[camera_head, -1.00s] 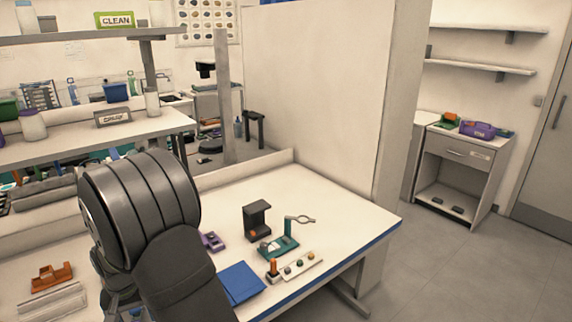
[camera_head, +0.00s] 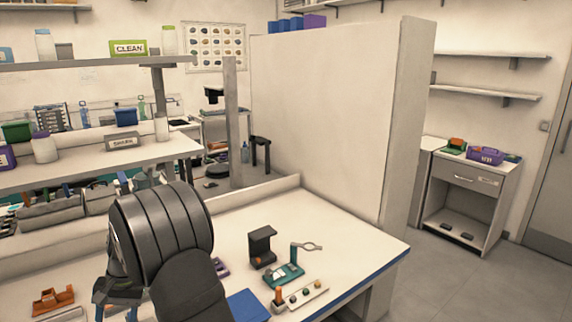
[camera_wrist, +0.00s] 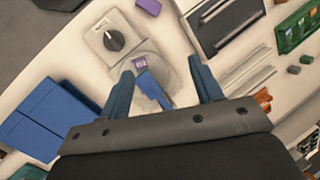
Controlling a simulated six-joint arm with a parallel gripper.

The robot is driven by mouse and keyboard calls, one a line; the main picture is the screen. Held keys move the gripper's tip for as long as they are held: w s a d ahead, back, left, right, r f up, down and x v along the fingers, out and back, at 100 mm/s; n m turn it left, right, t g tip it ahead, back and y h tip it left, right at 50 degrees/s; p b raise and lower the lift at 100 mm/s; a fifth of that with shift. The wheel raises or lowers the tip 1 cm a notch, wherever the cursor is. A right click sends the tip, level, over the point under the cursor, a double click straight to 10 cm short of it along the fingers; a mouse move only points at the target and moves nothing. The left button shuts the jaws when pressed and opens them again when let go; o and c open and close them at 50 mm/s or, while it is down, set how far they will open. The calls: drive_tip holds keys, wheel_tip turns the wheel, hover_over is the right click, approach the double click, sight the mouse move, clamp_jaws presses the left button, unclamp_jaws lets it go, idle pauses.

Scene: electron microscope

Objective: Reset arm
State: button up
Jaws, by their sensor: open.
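My gripper (camera_wrist: 163,90) shows in the wrist view with its two blue-grey fingers spread apart. It is open, and nothing is held between the fingers. Beyond the fingertips is a pale grey device with a dark round knob (camera_wrist: 114,40) and a small purple label. A blue piece (camera_wrist: 153,92) shows between the fingers, farther off than they are. In the head view my dark arm covers the left middle of the bench, and the gripper fingers cannot be made out clearly there.
The bench (camera_head: 345,245) holds a black stand (camera_head: 262,246), a teal holder with a ring clamp (camera_head: 285,275), a strip with several knobs (camera_head: 304,296), a blue mat (camera_head: 247,305) and an orange rack (camera_head: 53,300). A white partition (camera_head: 330,120) stands behind. Shelves (camera_head: 95,160) are at left.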

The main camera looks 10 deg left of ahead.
drive_tip(key=w+a+f+m+g+y, duration=0.3)
drive_tip(key=w+a+f+g+y, duration=0.1)
drive_tip(key=w+a+y, duration=0.4)
drive_tip(key=shift+w+a, duration=1)
drive_tip(key=shift+w, duration=0.7)
